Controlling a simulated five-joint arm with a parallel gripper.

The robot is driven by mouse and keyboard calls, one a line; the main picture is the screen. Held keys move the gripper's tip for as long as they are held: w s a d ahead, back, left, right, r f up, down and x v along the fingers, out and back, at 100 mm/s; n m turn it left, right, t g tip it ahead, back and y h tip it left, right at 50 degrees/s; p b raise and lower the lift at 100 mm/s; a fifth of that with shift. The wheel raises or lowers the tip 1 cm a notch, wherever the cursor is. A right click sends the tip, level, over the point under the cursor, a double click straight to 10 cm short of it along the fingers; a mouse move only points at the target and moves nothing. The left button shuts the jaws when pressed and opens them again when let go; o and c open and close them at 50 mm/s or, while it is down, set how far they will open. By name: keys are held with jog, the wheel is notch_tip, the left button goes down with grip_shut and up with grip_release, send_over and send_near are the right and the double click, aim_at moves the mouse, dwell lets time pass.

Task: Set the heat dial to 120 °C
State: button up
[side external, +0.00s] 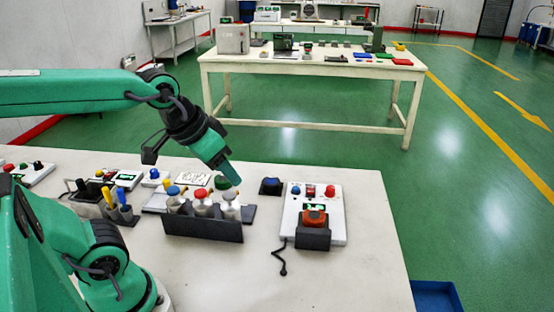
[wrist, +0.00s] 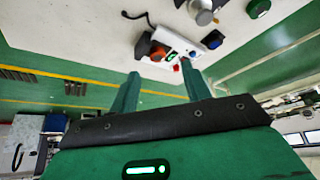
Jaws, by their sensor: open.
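A white control unit (side external: 335,222) lies at the right of the near table. It carries a blue knob (side external: 296,191), a small green display (side external: 309,207) and a red knob (side external: 330,191). I cannot read any dial mark or the display, and cannot tell which knob is the heat dial. An orange-red piece (side external: 314,217) sits in a black holder at its front.
A black rack (side external: 203,229) holds several bottles with coloured caps, left of the unit. A dark blue block (side external: 270,187) stands between them. A black cable (side external: 280,262) trails in front. A blue bin (side external: 437,297) stands on the floor.

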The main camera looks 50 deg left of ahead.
jog(key=w, duration=0.9)
jog(key=n+g, duration=0.1)
jog(key=n, duration=0.1)
send_near(331, 187)
jog(key=shift+w+d+f, duration=0.2)
jog(key=shift+d+f, duration=0.1)
jog(key=shift+f, duration=0.15)
jog(key=shift+f, duration=0.1)
jog(key=shift+a+x, duration=0.15)
jog(key=shift+x, duration=1.75)
jog(key=shift+a+x, duration=0.15)
jog(key=shift+x, duration=1.75)
jog(key=shift+c, duration=0.2)
jog(key=c, duration=0.9)
